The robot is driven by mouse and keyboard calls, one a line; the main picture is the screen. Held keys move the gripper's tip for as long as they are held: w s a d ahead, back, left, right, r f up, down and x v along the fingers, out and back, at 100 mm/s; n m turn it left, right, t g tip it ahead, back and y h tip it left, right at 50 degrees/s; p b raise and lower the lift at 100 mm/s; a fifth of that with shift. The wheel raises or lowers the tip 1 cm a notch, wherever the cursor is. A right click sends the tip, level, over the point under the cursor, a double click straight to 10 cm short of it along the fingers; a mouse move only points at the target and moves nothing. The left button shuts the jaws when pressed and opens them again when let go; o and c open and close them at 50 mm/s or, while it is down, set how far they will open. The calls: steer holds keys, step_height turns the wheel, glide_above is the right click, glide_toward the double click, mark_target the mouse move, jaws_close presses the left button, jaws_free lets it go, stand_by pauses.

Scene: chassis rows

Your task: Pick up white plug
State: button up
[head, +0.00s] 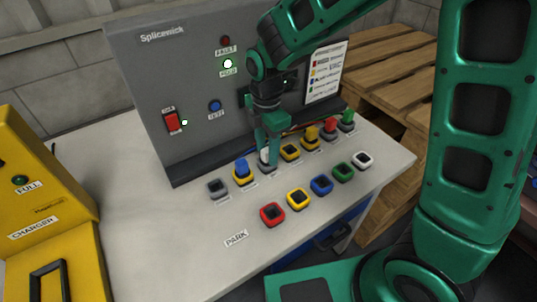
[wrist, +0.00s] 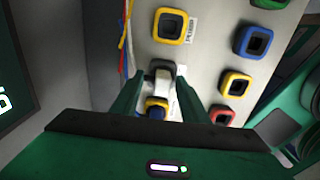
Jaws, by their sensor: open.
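The white plug (head: 264,157) stands upright in a dark socket of the back row, partly hidden behind my gripper in the head view. In the wrist view the white plug (wrist: 162,80) shows between my fingers. My gripper (head: 271,150) points down over it with its fingers on either side. The gripper (wrist: 160,92) is open, and I cannot tell whether either finger touches the plug.
A blue plug (head: 241,169) in a yellow socket stands close on the left. An empty yellow socket (head: 290,152) lies to the right, then yellow (head: 312,134), red (head: 330,125) and green (head: 347,116) plugs. Several empty coloured sockets form the front row. A grey panel (head: 190,75) stands behind.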

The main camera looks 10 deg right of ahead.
steer(key=shift+f, duration=0.15)
jaws_close()
steer(key=shift+r, duration=0.2)
